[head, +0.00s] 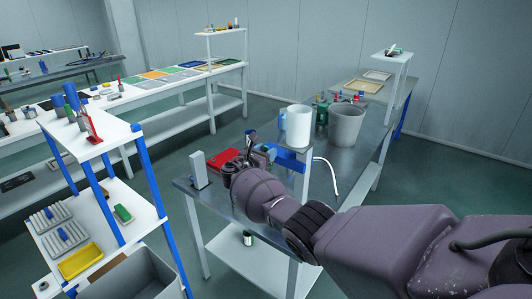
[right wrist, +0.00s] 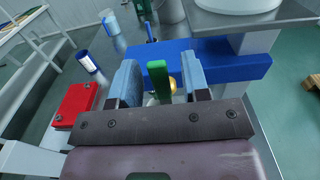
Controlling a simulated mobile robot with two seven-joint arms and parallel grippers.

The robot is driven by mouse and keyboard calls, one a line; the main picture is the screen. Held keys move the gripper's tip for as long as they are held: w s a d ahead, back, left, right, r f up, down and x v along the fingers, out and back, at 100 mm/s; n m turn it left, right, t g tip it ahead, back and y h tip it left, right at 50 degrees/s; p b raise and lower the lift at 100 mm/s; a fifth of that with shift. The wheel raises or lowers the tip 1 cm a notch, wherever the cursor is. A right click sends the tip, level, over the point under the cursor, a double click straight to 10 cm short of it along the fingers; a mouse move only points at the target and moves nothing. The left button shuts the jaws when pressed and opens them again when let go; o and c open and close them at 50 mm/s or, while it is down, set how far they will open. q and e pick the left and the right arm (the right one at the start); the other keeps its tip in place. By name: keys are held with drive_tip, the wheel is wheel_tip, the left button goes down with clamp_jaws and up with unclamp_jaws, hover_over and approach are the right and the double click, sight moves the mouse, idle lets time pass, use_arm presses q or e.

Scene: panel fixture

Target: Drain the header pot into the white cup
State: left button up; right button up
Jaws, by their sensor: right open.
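The white header pot (head: 299,126) stands raised on a white post above the steel table; its base shows at the top of the right wrist view (right wrist: 236,4). Below it is a blue bracket (right wrist: 222,63) with a green lever (right wrist: 162,82) and a yellow fitting (right wrist: 172,86). My right gripper (head: 262,152) is at this bracket. In the right wrist view, its open fingers (right wrist: 160,72) stand on either side of the lever, with gaps showing. A pale blue cup (right wrist: 110,22) stands beyond; I cannot pick out a white cup for sure. My left gripper is out of view.
A red box (right wrist: 76,103) and a blue-and-white cylinder (right wrist: 88,62) are left of the gripper. A grey bucket (head: 346,125) stands right of the pot. A white hose (head: 332,176) hangs beside the post. A white upright block (head: 198,170) stands at the table's left corner.

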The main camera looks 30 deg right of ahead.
drive_tip(key=v, duration=1)
drive_tip(key=shift+s+a+b, duration=0.2)
drive_tip(key=shift+a+b, duration=0.15)
drive_tip(key=w+a+r+m+t+y, duration=0.2)
drive_tip(key=w+a+m+t+y, duration=0.3)
drive_tip(key=a+m+t+y, duration=0.15)
drive_tip(key=s+a+f+m+t+y, duration=0.2)
drive_tip(key=s+a+f+m+y, duration=0.35)
drive_tip(key=s+y, duration=0.2)
drive_tip(key=s+d+f+m+g, duration=0.1)
drive_tip(key=s+f, duration=0.5)
drive_tip(key=s, duration=0.6)
drive_tip(key=s+d+f+m+g+y+b, duration=0.1)
drive_tip(key=s+d+f+m, duration=0.2)
drive_tip(key=s, duration=0.9)
drive_tip(key=s+d+f+m+g+y+b, duration=0.1)
drive_tip(key=s+d+f+m, duration=0.2)
drive_tip(key=s+f, duration=0.7)
drive_tip(key=s+m, duration=0.2)
drive_tip(key=s, duration=0.1)
drive_tip(key=shift+f+m+g, duration=0.25)
drive_tip(key=shift+m+g, duration=0.05)
drive_tip(key=shift+g, duration=0.05)
